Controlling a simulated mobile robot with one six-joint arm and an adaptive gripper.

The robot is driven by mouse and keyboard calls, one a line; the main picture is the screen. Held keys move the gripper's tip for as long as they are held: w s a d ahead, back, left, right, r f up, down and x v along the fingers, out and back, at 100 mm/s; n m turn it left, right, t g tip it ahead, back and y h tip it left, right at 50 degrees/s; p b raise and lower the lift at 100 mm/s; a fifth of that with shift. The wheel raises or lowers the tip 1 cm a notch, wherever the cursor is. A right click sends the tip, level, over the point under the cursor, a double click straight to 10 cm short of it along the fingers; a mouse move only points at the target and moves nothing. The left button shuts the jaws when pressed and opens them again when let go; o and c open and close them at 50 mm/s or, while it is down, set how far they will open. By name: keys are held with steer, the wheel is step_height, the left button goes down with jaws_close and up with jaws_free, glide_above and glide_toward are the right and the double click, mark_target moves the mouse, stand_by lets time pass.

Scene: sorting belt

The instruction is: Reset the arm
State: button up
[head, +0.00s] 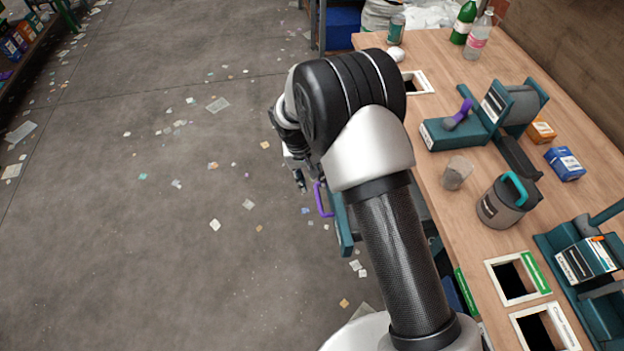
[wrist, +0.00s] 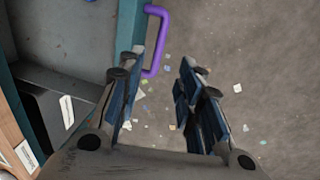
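My gripper (wrist: 158,92) is open in the wrist view, with its two blue-padded fingers apart and only the littered floor showing between them. It holds nothing. In the head view my arm is raised and bent, and its wrist hangs beyond the left side of the wooden table (head: 440,190). The gripper is mostly hidden there behind my arm. A purple handle (wrist: 155,40) on a teal-edged grey bin (wrist: 60,70) is close by the left finger in the wrist view. The handle also shows in the head view (head: 322,200); I cannot tell whether the finger touches it.
On the table stand a grey canister (head: 500,205), a clear cup (head: 457,173), a teal machine (head: 460,130), a blue box (head: 565,163), a green bottle (head: 463,22) and a pink bottle (head: 478,38). The table has white-framed openings (head: 520,297). The floor at left (head: 130,230) is open, with scattered scraps.

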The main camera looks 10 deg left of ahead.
stand_by(0.3)
steer(key=s+d+r+m+t, duration=0.1)
steer(key=s+d+r, duration=0.2)
steer(key=d+r, duration=0.35)
steer(key=s+d+r+y, duration=0.1)
steer(key=s+d+r, duration=0.15)
steer(key=r, duration=0.75)
steer(key=s+d+r+m+t, duration=0.1)
steer(key=s+d+r, duration=0.1)
steer(key=d+r, duration=0.5)
steer(key=s+d+r, duration=0.2)
steer(key=s, duration=0.4)
steer(key=s+d+r+m+t, duration=0.1)
steer(key=s+d+r, duration=0.1)
steer(key=s, duration=0.5)
steer(key=s+d+r+t+y, duration=0.1)
steer(key=s+d+r, duration=0.1)
steer(key=s, duration=0.5)
steer(key=shift+v, duration=0.95)
